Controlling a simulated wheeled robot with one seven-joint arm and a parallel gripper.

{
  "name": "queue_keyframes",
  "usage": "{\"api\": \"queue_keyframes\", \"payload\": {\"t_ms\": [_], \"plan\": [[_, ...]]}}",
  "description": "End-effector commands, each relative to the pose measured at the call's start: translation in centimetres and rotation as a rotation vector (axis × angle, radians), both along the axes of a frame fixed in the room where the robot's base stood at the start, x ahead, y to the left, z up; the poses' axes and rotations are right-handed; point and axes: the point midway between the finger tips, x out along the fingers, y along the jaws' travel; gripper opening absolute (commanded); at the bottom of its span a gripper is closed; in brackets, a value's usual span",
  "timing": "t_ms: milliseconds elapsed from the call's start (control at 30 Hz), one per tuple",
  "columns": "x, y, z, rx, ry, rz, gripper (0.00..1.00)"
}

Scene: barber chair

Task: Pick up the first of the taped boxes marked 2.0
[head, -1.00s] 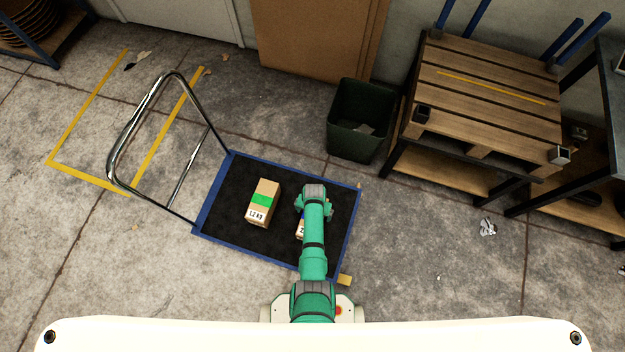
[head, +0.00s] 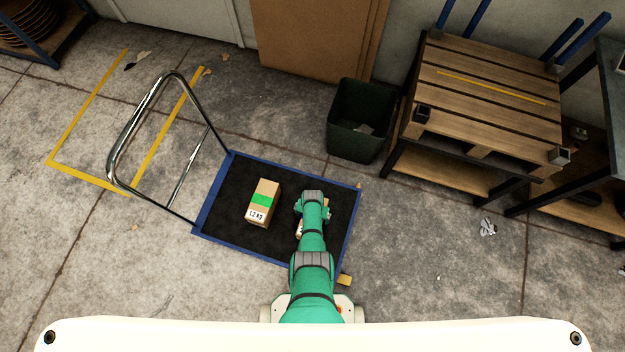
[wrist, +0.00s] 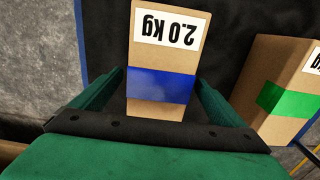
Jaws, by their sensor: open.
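A brown box with blue tape (wrist: 162,86) and a label reading 2.0 kg stands between the two fingers of my gripper (wrist: 158,85) in the wrist view. The fingers are open, one on each side of the box, with a gap showing. In the head view my gripper (head: 312,210) is over the right part of the cart; the box (head: 299,230) under it is mostly hidden by my arm. A second brown box with green tape (head: 262,203), labelled 1.2 kg, lies to the left; it also shows at right in the wrist view (wrist: 285,95).
Both boxes are on a flat cart with a black mat and blue rim (head: 228,246). Its chrome handle (head: 122,145) rises at the left. A dark green bin (head: 345,142) and a pallet on a bench (head: 480,100) stand behind right.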

Motion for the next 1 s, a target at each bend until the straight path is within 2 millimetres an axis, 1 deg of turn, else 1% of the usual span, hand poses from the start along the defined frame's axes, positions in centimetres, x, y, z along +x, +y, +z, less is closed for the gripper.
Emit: {"api": "queue_keyframes", "payload": {"t_ms": [333,367,400,467,500,567,600,700,733,1000], "plan": [[0.02,-0.01,-0.26,0.0,-0.001,0.0,0.94],[0.02,-0.01,-0.26,0.0,-0.001,0.0,0.89],[0.02,-0.01,-0.25,0.0,-0.001,0.0,0.79],[0.02,-0.01,-0.25,0.0,-0.001,0.0,0.65],[0.02,-0.01,-0.25,0.0,-0.001,0.0,0.56],[0.02,-0.01,-0.25,0.0,-0.001,0.0,0.41],[0.02,-0.01,-0.25,0.0,-0.001,0.0,0.32],[0.03,-0.01,-0.24,0.0,-0.001,0.0,0.09],[0.35,-0.01,-0.1,-0.001,-0.005,0.0,0.09],[0.31,-0.01,-0.06,-0.001,-0.005,0.0,0.09]]}}
